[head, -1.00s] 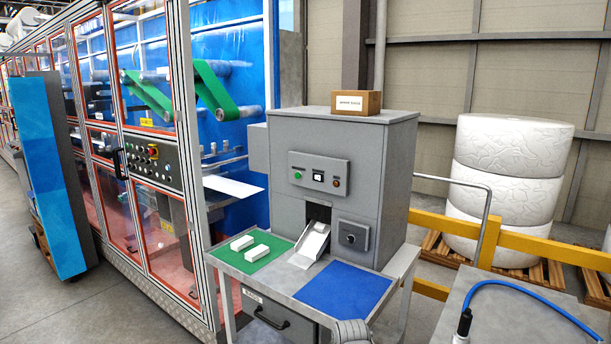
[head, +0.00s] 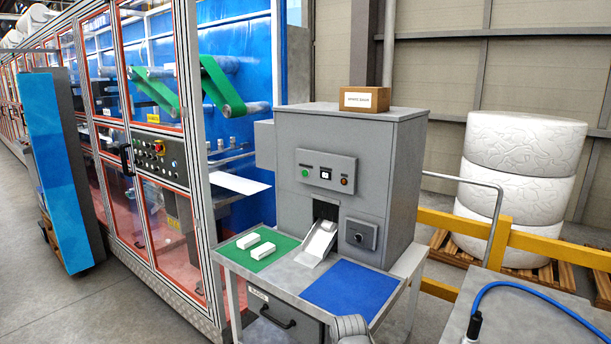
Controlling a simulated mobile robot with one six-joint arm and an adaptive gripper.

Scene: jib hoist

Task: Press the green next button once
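The green button (head: 305,173) is a small round button at the left of the raised panel (head: 327,171) on the grey machine (head: 347,190). A small white-lit square display (head: 325,174) sits in the middle of that panel, and an orange-brown round button (head: 344,181) at its right. A grey rounded part at the bottom edge, before the bench, looks like part of my arm. My gripper's fingers do not show, and nothing is seen touching the panel.
The bench holds a green mat (head: 279,242) with two white blocks (head: 257,246) and a bare blue mat (head: 345,289). A white piece lies on the chute (head: 318,243). A cardboard box (head: 364,99) sits on the machine. A yellow rail (head: 545,246) stands at right.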

